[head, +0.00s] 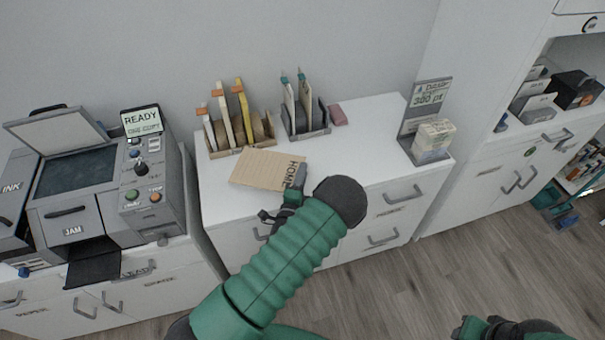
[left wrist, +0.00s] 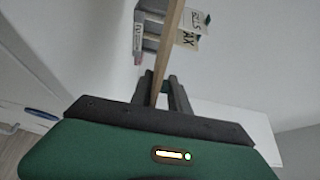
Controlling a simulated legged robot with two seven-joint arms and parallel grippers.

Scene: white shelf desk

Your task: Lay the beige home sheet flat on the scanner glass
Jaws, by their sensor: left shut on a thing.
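The beige home sheet (head: 262,170), marked HOME along its right edge, is held over the white desk top in the head view. My left gripper (head: 292,194) is shut on its right edge. In the left wrist view the sheet (left wrist: 168,48) shows edge-on between the fingers of the left gripper (left wrist: 162,92). The scanner glass (head: 75,172) is at the left, dark and bare, with its lid (head: 58,132) raised. My right gripper (head: 480,328) is at the bottom right edge, partly cut off; its jaws are unclear.
A control panel reading READY (head: 142,121) stands right of the glass. The desk's middle is clear.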

